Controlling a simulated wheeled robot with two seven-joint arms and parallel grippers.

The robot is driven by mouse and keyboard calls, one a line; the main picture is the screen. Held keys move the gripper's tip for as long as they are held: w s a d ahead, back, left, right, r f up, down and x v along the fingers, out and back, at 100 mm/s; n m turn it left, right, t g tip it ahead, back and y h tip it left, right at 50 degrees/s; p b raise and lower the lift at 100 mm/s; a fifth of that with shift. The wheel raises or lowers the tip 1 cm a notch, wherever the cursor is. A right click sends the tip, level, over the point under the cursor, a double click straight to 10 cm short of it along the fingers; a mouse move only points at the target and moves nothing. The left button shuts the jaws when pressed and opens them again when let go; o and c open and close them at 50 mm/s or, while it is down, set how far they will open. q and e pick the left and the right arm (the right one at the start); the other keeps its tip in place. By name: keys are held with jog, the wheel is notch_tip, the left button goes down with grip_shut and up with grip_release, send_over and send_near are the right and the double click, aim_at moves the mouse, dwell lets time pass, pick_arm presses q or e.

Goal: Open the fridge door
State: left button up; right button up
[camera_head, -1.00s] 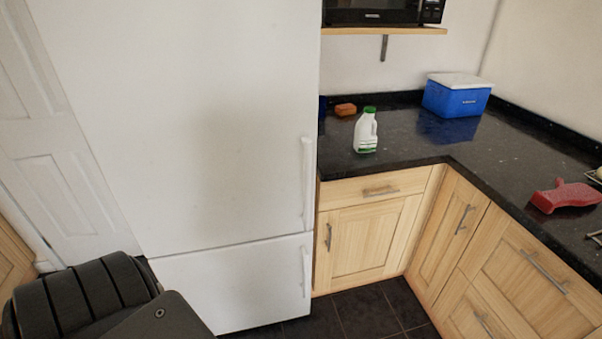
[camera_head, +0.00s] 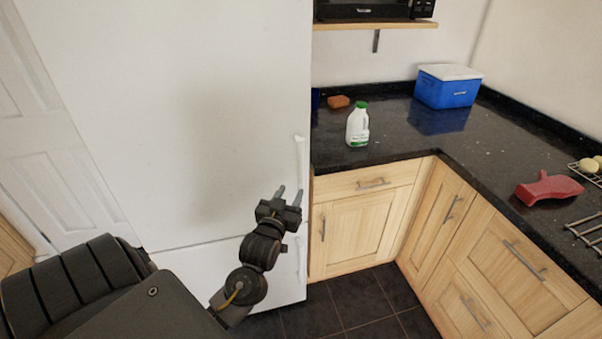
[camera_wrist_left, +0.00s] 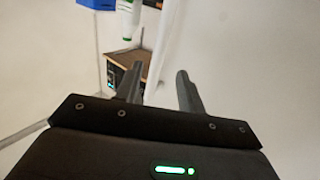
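The white fridge (camera_head: 190,110) stands at the left with its upper door and lower door shut. The upper door's vertical white handle (camera_head: 299,165) is at the door's right edge. My left gripper (camera_head: 288,193) is in front of the lower part of that handle, its two fingers apart and pointing up. In the left wrist view the fingers (camera_wrist_left: 160,90) are apart, and a white upright strip that looks like the handle (camera_wrist_left: 160,50) shows between and beyond them. I cannot tell whether they touch it. My right gripper is not in view.
A black worktop (camera_head: 415,130) over wooden cupboards (camera_head: 362,225) adjoins the fridge's right side. On it are a milk bottle (camera_head: 357,128), a blue cool box (camera_head: 447,88), a sponge (camera_head: 339,102) and a red object (camera_head: 548,189). Dark floor tiles (camera_head: 365,305) are clear.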

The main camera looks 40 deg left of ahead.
aim_at(300, 176)
pick_arm(q)
jog(key=p+x, duration=0.1)
jog(key=x, duration=0.7)
jog(key=shift+w+a+p, duration=0.1)
jog(key=shift+w+p, duration=0.25)
jog(key=shift+x, duration=0.8)
grip_shut()
